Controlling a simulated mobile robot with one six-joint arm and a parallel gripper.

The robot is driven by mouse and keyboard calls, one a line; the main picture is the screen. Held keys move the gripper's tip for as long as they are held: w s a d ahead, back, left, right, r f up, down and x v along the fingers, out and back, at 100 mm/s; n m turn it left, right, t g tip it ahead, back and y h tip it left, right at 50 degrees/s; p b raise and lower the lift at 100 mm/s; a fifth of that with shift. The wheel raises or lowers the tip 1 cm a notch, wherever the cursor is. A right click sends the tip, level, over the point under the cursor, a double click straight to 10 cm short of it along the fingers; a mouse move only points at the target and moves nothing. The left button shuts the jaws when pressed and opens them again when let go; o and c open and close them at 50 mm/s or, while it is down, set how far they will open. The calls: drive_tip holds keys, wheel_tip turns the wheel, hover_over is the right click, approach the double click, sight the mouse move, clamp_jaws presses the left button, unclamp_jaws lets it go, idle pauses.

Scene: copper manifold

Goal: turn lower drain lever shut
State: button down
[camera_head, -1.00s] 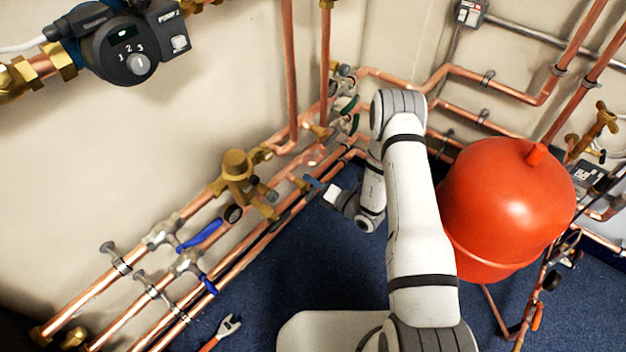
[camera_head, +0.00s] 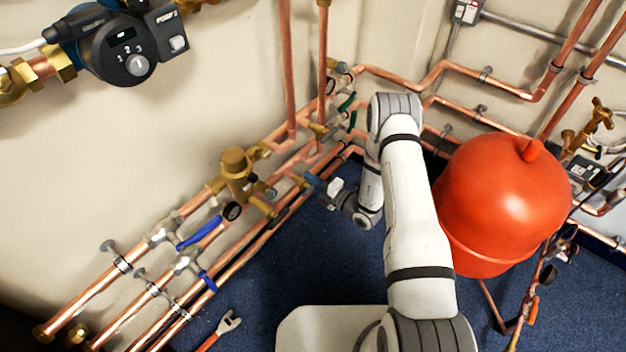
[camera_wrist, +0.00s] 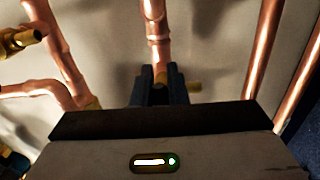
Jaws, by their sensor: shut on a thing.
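My gripper (camera_head: 316,181) reaches left from the arm to the low copper pipes by the wall, in the head view. A short brass stub (camera_wrist: 193,87) shows just right of the fingers. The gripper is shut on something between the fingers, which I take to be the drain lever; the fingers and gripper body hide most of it. A small blue piece shows at the fingertips in the head view, and I cannot tell what it is.
Two blue-handled valves (camera_head: 199,233) (camera_head: 207,281) sit on the pipes at lower left. A brass valve body (camera_head: 236,175) stands left of my gripper. A red tank (camera_head: 500,200) stands close right of my arm. A wrench (camera_head: 226,324) lies on the clear blue floor.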

drive_tip(key=shift+a, duration=0.2)
drive_tip(key=c, duration=1.5)
unclamp_jaws()
drive_tip(key=shift+d+f, duration=0.1)
drive_tip(key=shift+d, duration=0.05)
drive_tip(key=shift+o, duration=0.2)
drive_tip(key=p+v, duration=0.1)
drive_tip(key=v, duration=0.6)
drive_tip(key=shift+s+d+p, duration=0.25)
drive_tip(key=shift+d+p, duration=0.05)
